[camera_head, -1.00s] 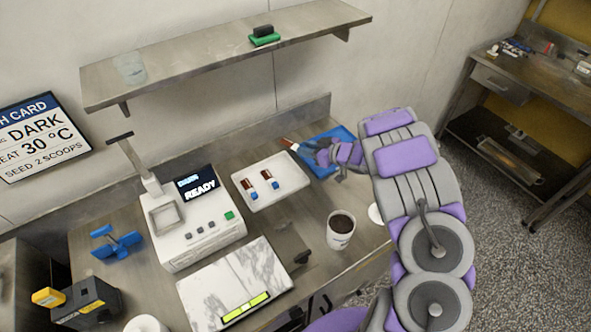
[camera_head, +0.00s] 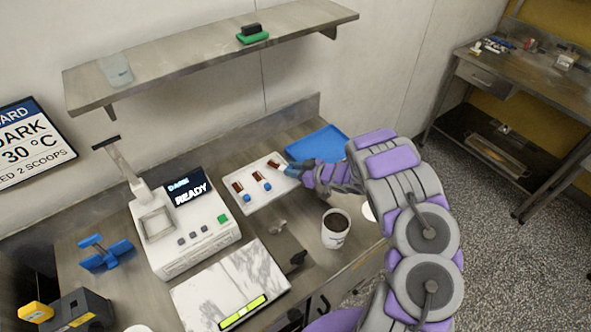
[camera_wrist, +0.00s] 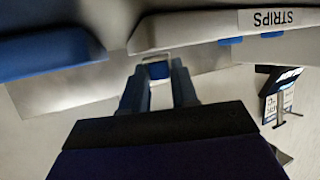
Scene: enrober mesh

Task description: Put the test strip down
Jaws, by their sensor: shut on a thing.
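My gripper (camera_head: 290,170) is at the right end of the white strips tray (camera_head: 285,190). It is shut on a test strip (camera_head: 273,164), whose brown end points left over the tray. Whether this strip touches the tray cannot be told. Two other brown strips with blue ends, a left one (camera_head: 237,187) and a middle one (camera_head: 257,176), lie on the tray side by side. In the wrist view, my fingers (camera_wrist: 160,85) close around the strip's blue end (camera_wrist: 158,70), beside the tray's rim (camera_wrist: 185,30) with its upside-down STRIPS label (camera_wrist: 267,19).
A blue tray (camera_head: 322,142) lies behind my gripper. A cup of dark contents (camera_head: 335,229) stands in front of it. The white machine (camera_head: 187,232) reading DARK READY is left of the strips tray, with a marble slab (camera_head: 215,290) in front. A shelf (camera_head: 200,55) hangs above.

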